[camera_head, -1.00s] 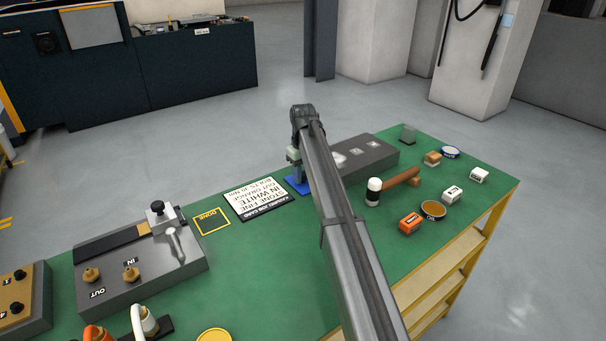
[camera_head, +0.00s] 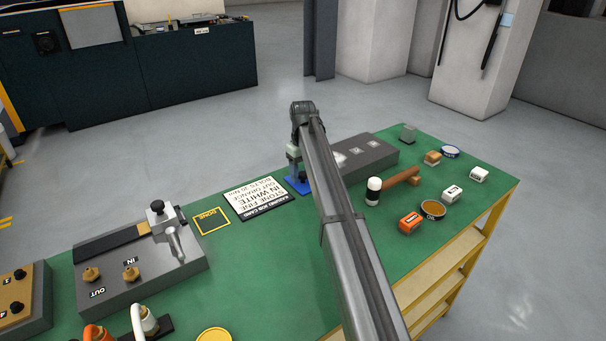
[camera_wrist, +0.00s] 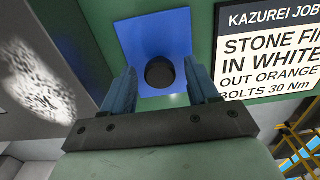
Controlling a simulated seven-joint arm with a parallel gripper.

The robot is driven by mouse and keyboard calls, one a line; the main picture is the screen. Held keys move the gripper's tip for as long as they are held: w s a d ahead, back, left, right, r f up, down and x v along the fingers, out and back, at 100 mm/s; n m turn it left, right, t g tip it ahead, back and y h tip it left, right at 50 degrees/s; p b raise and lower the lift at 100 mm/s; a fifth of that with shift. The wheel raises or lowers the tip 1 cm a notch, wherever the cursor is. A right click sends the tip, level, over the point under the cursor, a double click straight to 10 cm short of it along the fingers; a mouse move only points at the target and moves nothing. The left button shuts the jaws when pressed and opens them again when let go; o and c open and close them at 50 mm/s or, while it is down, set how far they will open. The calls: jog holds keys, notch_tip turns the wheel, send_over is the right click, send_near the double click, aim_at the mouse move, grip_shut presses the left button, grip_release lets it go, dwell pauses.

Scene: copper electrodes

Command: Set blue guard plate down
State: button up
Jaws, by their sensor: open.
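The blue guard plate (camera_wrist: 140,42) lies flat on the green bench top, with a round black knob (camera_wrist: 160,72) standing on it in the wrist view. In the head view the plate (camera_head: 297,186) shows beside the job card, partly hidden by my arm. My gripper (camera_wrist: 162,80) is open, its two fingers on either side of the knob with gaps between. In the head view my gripper (camera_head: 294,163) is just above the plate.
The white job card (camera_head: 257,198) lies left of the plate, and a grey block (camera_head: 372,160) stands close on the right. A yellow-outlined DONE square (camera_head: 211,222) lies left of the card.

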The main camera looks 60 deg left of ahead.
aim_at(303, 173)
notch_tip(303, 173, up, 11)
jog(key=shift+r, duration=0.15)
dwell(0.7)
